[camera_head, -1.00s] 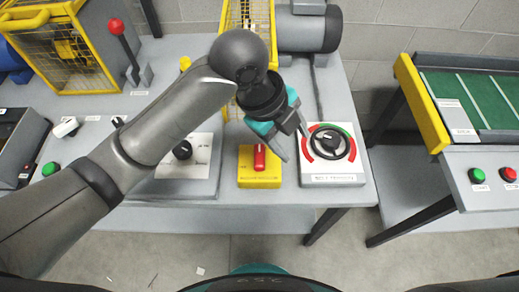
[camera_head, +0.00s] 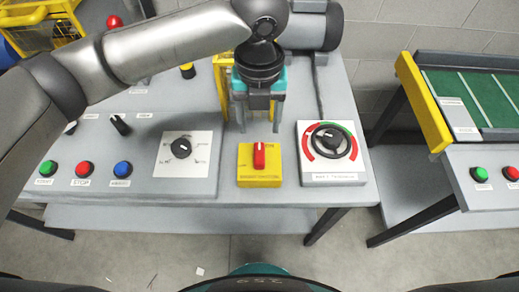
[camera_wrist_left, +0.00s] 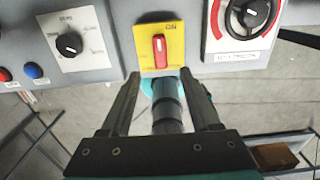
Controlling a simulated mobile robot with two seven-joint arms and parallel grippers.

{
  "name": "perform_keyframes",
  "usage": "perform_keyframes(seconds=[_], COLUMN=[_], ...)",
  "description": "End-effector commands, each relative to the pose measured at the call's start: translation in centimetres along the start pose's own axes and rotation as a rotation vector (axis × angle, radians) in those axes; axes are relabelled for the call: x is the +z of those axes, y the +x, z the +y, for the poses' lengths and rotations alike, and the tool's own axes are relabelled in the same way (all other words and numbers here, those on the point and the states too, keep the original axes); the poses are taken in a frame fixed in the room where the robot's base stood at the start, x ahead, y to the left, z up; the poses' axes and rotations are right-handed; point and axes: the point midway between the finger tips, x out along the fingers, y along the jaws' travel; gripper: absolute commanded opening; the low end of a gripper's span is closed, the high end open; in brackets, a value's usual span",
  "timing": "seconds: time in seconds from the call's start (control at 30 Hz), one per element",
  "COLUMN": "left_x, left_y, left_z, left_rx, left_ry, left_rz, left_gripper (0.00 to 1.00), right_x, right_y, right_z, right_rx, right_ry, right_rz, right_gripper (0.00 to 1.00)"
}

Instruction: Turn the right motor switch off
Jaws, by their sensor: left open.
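A red rotary switch handle (camera_head: 259,155) sits on a yellow plate (camera_head: 245,178) at the front of the grey bench. The handle stands upright in the picture. In the left wrist view the red handle (camera_wrist_left: 159,49) shows on the yellow plate (camera_wrist_left: 143,45), with small marking that looks like "ON" near its top. My left gripper (camera_head: 258,126) points down, open and empty, just behind the yellow plate in the head view. In the left wrist view its two fingers (camera_wrist_left: 160,76) are spread on either side, with the handle between and beyond their tips. My right gripper is not in view.
A black dial on a white plate (camera_head: 200,150) lies left of the switch. A black handwheel with a red and green ring (camera_head: 330,140) lies right. Several push buttons line the bench's left front. A grey motor (camera_head: 308,28) stands behind. A conveyor (camera_head: 480,95) stands at right.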

Motion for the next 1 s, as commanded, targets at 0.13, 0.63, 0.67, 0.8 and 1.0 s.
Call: perform_keyframes(seconds=[0.13, 0.63, 0.67, 0.8, 1.0], left_x=[-0.1, 0.0, 0.0, 0.0, 0.0], left_y=[3.8, 10.3, 10.4, 10.5, 10.4], left_z=[0.1, 0.0, 0.0, 0.0, 0.0], left_rx=[0.002, -0.001, -0.001, -0.001, -0.001], left_ry=[-0.001, -0.001, -0.001, 0.0, 0.0], left_rz=[0.005, -0.001, -0.001, -0.001, -0.001], left_gripper=[0.62, 0.62, 0.62, 0.62, 0.54], right_x=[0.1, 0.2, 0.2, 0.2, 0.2], right_y=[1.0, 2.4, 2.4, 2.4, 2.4], right_z=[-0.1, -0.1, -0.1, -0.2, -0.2], right_rx=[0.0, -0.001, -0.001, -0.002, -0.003], right_ry=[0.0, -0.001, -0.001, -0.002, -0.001], right_rz=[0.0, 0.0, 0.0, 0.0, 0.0], right_gripper=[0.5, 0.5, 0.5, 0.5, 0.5])
